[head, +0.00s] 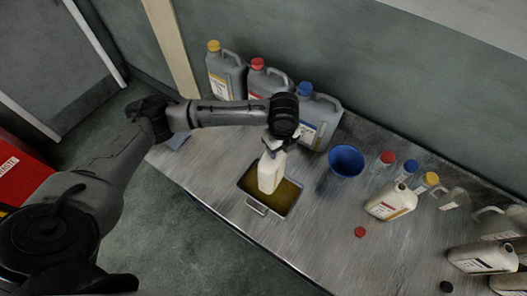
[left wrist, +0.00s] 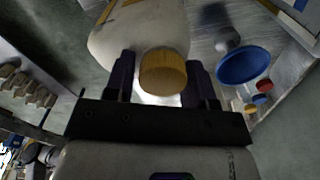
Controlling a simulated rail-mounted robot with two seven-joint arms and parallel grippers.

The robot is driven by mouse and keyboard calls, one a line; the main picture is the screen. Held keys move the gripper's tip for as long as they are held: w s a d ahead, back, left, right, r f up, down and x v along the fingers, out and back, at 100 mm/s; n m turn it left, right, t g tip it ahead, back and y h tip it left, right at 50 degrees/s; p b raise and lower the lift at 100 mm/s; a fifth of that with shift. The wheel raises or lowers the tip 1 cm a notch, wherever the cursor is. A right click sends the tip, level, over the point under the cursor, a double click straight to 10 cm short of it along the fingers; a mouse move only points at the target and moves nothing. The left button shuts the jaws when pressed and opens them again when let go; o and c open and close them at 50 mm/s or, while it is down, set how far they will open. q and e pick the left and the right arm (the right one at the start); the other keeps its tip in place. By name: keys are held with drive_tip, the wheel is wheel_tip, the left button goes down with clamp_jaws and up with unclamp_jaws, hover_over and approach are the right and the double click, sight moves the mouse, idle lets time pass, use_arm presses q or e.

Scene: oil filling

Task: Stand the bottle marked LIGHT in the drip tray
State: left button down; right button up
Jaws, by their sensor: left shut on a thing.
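My left gripper (head: 275,143) is shut on a white bottle (head: 269,174) at its top, coming from above. In the left wrist view the bottle's yellow cap (left wrist: 164,71) shows between the two fingers, and its pale body (left wrist: 140,30) lies beyond. No word on the bottle can be read. In the head view the bottle is roughly upright, its lower end within the outline of the drip tray (head: 289,207). I cannot tell whether its base touches the tray floor. The tray holds a brownish-yellow film. My right gripper is in neither view.
Several grey jugs (head: 226,76) with coloured caps stand along the wall behind the tray. A blue funnel (head: 346,161) is to the right, with a white bottle (head: 391,201) and small capped containers beyond it. A red cap (head: 360,232) lies on the bench. Bench front is mostly clear.

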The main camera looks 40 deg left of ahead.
use_arm(q)
drive_tip(key=s+a+f, duration=0.1)
drive_tip(key=a+f, duration=0.4)
drive_tip(key=f, duration=0.2)
drive_tip(key=shift+a+f, duration=0.2)
drive_tip(key=shift+a, duration=0.2)
idle(0.3)
drive_tip(key=shift+c, duration=2.2)
unclamp_jaws()
drive_tip(key=shift+s+f, duration=0.1)
drive_tip(key=shift+f, duration=0.1)
